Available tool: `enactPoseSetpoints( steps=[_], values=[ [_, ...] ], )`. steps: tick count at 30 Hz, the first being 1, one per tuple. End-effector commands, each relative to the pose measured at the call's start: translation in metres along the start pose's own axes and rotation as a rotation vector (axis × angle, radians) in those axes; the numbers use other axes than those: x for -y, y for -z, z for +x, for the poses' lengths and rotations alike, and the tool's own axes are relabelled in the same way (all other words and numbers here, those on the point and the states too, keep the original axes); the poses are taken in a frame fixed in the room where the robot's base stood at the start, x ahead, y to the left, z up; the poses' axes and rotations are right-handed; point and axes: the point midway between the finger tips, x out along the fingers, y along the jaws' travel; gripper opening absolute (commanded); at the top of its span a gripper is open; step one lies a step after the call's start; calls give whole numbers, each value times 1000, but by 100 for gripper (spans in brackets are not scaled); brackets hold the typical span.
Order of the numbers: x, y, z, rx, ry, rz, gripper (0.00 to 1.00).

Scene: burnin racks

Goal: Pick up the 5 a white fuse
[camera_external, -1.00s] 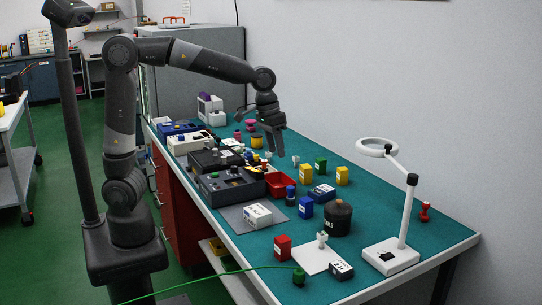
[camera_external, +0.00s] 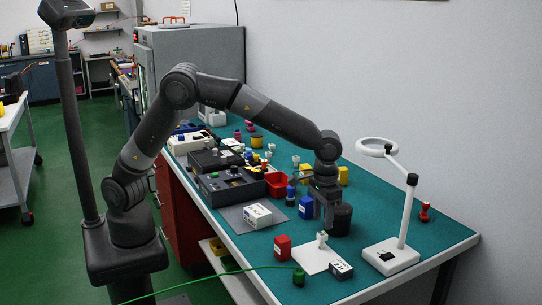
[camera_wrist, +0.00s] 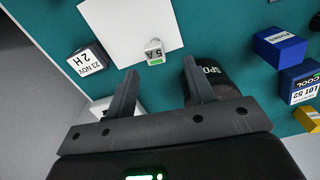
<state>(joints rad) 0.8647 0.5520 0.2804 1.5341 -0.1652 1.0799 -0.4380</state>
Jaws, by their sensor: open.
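The small white fuse marked 5 A (camera_wrist: 154,52) stands on a white sheet (camera_wrist: 110,28) in the wrist view, just beyond my fingertips and roughly centred between them. In the external view the white fuse (camera_external: 322,240) stands on the white sheet (camera_external: 312,258) near the front of the bench. My gripper (camera_external: 323,220) points down above and slightly behind the fuse. In the wrist view my gripper (camera_wrist: 159,72) is open with nothing between its fingers. The fuse is apart from both fingers.
A dark spool-like jar (camera_wrist: 212,76) is close beside the right finger in the wrist view. A labelled box (camera_wrist: 87,60) lies at the sheet's edge. A red block (camera_external: 283,247) and a white ring lamp (camera_external: 391,255) flank the sheet. Blue boxes (camera_wrist: 280,45) stand to the right.

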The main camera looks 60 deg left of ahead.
Motion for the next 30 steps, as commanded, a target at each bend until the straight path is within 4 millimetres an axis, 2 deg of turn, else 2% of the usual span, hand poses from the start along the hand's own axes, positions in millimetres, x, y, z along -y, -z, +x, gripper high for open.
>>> enactPoseSetpoints(
  steps=[3,8,18,25,30],
  values=[
    [0,0,12,0,1,1,49],
    [-2,-1,21,1,0,1,49],
    [-7,-1,65,-1,0,0,49],
    [-7,-1,66,-2,-1,1,49],
    [-7,-1,66,-2,-1,0,35]
  ],
)
